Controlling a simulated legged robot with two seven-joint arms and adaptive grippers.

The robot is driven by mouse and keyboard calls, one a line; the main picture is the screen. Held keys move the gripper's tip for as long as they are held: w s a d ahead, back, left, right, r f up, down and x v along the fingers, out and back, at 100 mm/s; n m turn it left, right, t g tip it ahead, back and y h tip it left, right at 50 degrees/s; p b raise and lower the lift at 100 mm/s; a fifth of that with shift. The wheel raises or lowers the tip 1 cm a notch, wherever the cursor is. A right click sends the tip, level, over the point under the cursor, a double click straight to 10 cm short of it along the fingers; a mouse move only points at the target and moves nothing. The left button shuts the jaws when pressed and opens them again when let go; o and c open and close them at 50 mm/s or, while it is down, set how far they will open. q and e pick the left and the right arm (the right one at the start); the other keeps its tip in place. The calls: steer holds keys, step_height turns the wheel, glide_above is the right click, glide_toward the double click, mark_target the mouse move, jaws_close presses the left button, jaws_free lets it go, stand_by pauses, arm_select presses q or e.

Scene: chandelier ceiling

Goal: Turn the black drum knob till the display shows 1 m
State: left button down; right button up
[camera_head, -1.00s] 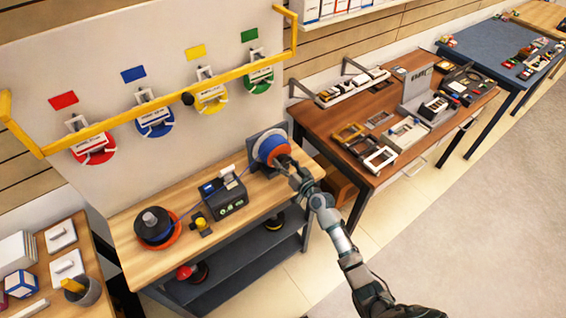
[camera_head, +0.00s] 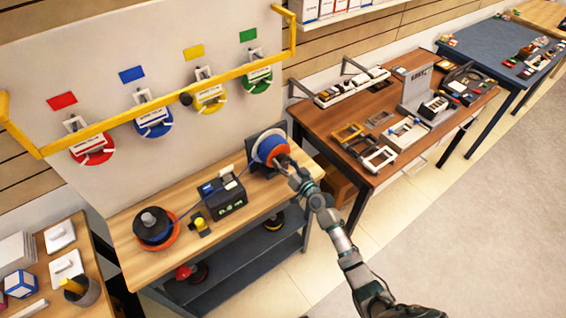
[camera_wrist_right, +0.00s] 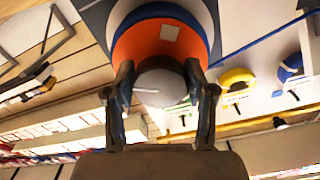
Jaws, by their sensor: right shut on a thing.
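The drum (camera_head: 262,146), with blue, white and orange parts, is mounted on a dark upright plate at the bench's right end. My right gripper (camera_head: 284,162) reaches its front from the right. In the right wrist view, the two fingers (camera_wrist_right: 162,95) are shut on the rounded knob (camera_wrist_right: 160,82), which looks grey in this light, in front of the orange drum face (camera_wrist_right: 150,45). A pale square mark (camera_wrist_right: 169,33) shows on that face. The dark meter box (camera_head: 227,203) stands left of the drum; its display is too small to read. My left gripper is out of view.
A blue line runs from the drum past the meter box to a dark spool with an orange rim (camera_head: 172,238). A small yellow-topped part (camera_head: 199,223) stands beside the meter. A brown table (camera_head: 335,125) with parts stands to the right.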

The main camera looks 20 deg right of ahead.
steer(key=shift+w+d+r, duration=0.1)
steer(key=shift+d+r, duration=0.05)
steer(key=shift+r, duration=0.1)
steer(key=o, duration=1.1)
steer(key=shift+s+d+f, duration=0.1)
steer(key=shift+s+f, duration=0.1)
steer(key=shift+s, duration=0.1)
steer(key=v, duration=1.1)
steer(key=shift+s+d, duration=0.15)
steer(key=shift+s, duration=0.15)
